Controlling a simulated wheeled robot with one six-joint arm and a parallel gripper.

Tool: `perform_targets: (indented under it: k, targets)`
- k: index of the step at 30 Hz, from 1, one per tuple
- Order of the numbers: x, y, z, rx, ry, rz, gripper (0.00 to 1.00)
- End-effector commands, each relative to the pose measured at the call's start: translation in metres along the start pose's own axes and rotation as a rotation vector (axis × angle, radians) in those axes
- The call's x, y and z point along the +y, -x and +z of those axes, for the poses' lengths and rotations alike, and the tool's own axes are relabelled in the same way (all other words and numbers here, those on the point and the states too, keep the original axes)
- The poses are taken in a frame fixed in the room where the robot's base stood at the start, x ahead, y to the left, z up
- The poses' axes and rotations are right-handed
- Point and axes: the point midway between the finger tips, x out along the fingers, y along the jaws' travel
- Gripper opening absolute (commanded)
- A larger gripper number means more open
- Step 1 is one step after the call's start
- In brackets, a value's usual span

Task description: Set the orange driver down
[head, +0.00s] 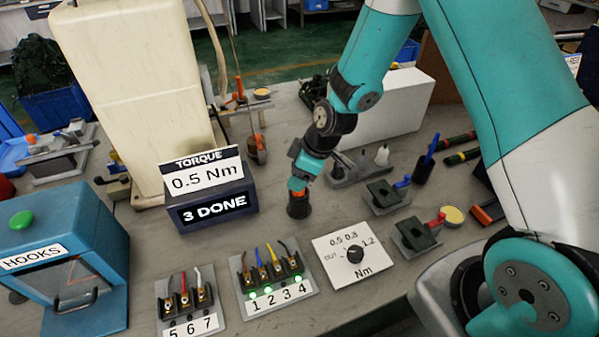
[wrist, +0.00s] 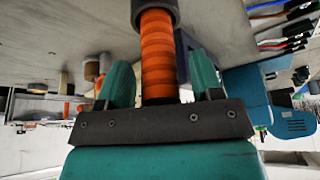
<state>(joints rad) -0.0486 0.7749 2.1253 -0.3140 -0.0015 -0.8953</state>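The orange driver shows in the wrist view as an upright ribbed orange handle (wrist: 158,60) between my two teal fingers. Its far end sits in a dark round cup (wrist: 155,12). In the head view a dark cup (head: 298,207) stands on the table under my gripper (head: 298,184), with a little orange at its top. In the wrist view my gripper (wrist: 160,85) is open around the handle, with a narrow gap on each side. The driver's tip is hidden.
The torque display (head: 207,196) reads 0.5 Nm and 3 DONE, just left of the cup. Terminal blocks (head: 274,290) and the Nm dial (head: 355,256) lie in front. A grey rack (head: 345,180) and green parts (head: 384,195) are close on the right.

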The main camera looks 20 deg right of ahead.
Motion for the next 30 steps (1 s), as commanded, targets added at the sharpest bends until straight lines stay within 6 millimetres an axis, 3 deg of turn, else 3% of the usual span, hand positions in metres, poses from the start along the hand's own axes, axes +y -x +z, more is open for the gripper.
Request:
perform_targets:
  k: [5,10,21,30]
  targets:
    - [0.000,0.001,0.000,0.000,0.000,0.000,0.60]
    - [0.001,0.014,-0.002,0.002,0.000,0.003,0.60]
    - [0.001,0.093,-0.001,0.003,-0.001,0.005,0.60]
    - [-0.008,0.130,-0.006,0.002,-0.011,-0.006,0.60]
